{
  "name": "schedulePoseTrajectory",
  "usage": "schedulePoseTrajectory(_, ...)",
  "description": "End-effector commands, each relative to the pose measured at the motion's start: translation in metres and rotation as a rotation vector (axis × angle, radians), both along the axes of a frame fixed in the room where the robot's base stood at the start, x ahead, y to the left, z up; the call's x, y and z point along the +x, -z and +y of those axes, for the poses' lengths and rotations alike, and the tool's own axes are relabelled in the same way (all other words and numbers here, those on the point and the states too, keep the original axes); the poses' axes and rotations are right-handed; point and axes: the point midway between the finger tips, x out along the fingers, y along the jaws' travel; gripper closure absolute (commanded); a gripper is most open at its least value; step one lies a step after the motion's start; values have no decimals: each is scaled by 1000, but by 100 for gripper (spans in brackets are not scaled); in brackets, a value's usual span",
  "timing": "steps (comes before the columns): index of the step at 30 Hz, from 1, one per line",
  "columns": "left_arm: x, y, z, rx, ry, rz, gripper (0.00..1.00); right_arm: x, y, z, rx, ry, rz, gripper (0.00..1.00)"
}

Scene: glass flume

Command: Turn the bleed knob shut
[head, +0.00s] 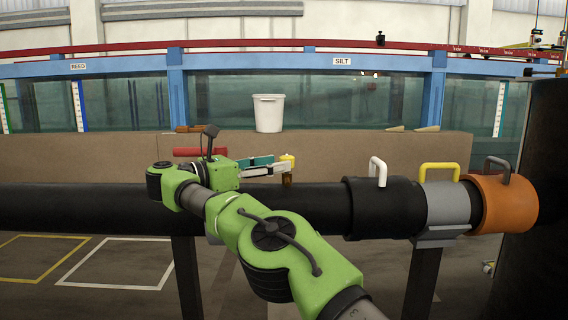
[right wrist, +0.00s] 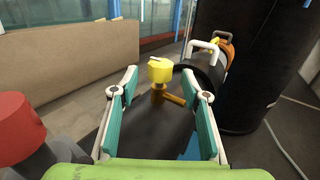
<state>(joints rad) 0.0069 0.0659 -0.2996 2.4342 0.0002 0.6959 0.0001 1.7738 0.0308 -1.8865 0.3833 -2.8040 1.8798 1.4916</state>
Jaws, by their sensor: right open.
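The bleed knob (head: 287,159) is a small yellow cap on a brass fitting on top of the black pipe (head: 320,205). My right gripper (head: 262,165) is open, with teal pads. In the right wrist view its fingers (right wrist: 160,84) stand apart on either side of the knob's line, and the knob appears just beyond the tips. No contact shows. My left gripper is not in view.
A red handle (head: 200,152) lies left of the knob. Right along the pipe are a white handle (head: 378,171), a grey collar with a yellow handle (head: 439,168) and an orange collar (head: 505,205). A tan wall (head: 90,155) and white bucket (head: 268,113) stand behind.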

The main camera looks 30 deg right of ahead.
Motion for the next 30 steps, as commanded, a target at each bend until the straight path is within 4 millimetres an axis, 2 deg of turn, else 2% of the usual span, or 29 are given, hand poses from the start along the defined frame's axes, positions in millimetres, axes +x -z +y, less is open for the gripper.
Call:
schedulePoseTrajectory(1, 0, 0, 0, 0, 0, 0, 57, 0, 0, 11, -1, -2, -1, 57)
schedulePoseTrajectory(9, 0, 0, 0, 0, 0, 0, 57, -1, 0, 29, 0, 3, 0, 57)
schedulePoseTrajectory(30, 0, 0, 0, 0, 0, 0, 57, -1, 0, 31, 0, 2, 0, 57)
